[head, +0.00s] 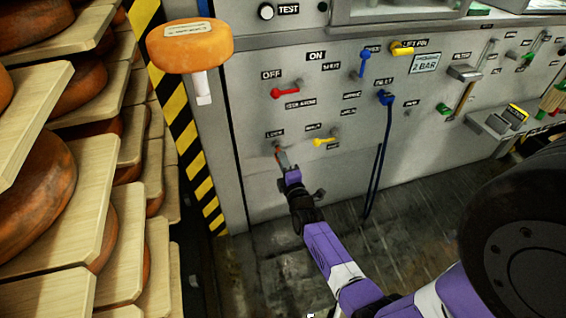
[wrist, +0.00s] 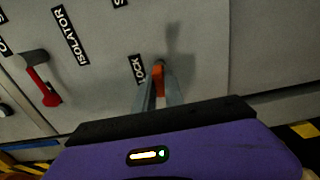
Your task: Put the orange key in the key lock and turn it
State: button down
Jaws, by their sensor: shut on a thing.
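The orange key (wrist: 158,76) is between the two grey fingers of my gripper (wrist: 159,92), which are shut on it. The key is at the grey panel, right beside the black LOCK label (wrist: 136,69). The lock itself is hidden behind the key and fingertips, so I cannot tell how deep the key sits in it. In the head view my gripper (head: 282,160) reaches the lower left of the panel, just below the LOCK label (head: 275,134).
A red isolator lever (head: 285,93) is above the lock and a yellow lever (head: 325,142) is to its right. A blue hose (head: 378,165) hangs farther right. Shelves of cheese wheels (head: 45,190) stand at the left, beside a striped post (head: 185,120).

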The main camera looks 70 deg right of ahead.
jog(key=shift+b+x, duration=0.4)
jog(key=shift+x, duration=0.75)
jog(key=c, duration=1.3)
grip_release()
jog(key=shift+c, duration=0.2)
jog(key=p+v, duration=0.2)
jog(key=v, duration=0.5)
jog(key=shift+s+a+p, duration=0.25)
jog(key=shift+p, duration=0.1)
